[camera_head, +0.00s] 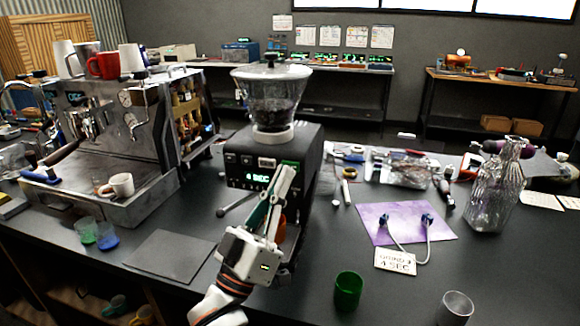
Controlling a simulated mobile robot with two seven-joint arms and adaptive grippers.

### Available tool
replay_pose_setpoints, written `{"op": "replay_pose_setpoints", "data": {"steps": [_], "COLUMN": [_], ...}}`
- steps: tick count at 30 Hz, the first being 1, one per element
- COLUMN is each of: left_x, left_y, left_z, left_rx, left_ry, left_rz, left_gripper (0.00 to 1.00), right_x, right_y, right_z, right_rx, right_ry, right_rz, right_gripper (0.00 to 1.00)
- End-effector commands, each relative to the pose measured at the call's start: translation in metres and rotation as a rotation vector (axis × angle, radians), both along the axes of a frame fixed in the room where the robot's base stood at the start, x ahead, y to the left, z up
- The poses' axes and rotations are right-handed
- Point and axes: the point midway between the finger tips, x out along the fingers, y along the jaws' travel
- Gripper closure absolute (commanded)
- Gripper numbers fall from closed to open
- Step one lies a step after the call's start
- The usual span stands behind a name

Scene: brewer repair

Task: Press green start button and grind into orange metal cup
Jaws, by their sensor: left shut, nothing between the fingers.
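The black grinder (310,146) stands mid-table with a clear bean hopper (272,95) on top. Its front display (257,178) glows green and seems to read 4 SEC. A green patch, apparently the start button (291,163), shows at the fingertips of my left gripper (286,172). The gripper is shut and empty, pointing up at the grinder's front; whether it touches the button I cannot tell. The orange cup (282,229) is under the grinder's front, mostly hidden behind the gripper. My right gripper is not in view.
An espresso machine (110,140) stands at left, with a white cup (121,185) on its tray. A dark mat (168,256), green glass (348,291), clear glass (455,308), purple sheet (440,218), GRIND 4 SEC card (395,261) and glass bottle (497,185) lie around the grinder.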

Motion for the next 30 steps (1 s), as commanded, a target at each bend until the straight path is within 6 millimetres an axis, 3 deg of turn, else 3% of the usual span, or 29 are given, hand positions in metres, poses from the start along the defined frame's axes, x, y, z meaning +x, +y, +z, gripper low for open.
{"op": "replay_pose_setpoints", "data": {"steps": [30], "left_x": [0.0092], "left_y": [-0.0029], "left_z": [0.0001], "left_rx": [0.0], "left_ry": [0.0], "left_rz": [0.0], "left_gripper": [1.0], "right_x": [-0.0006], "right_y": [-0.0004], "right_z": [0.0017], "right_rx": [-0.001], "right_ry": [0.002], "right_rz": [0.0], "right_gripper": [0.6]}}
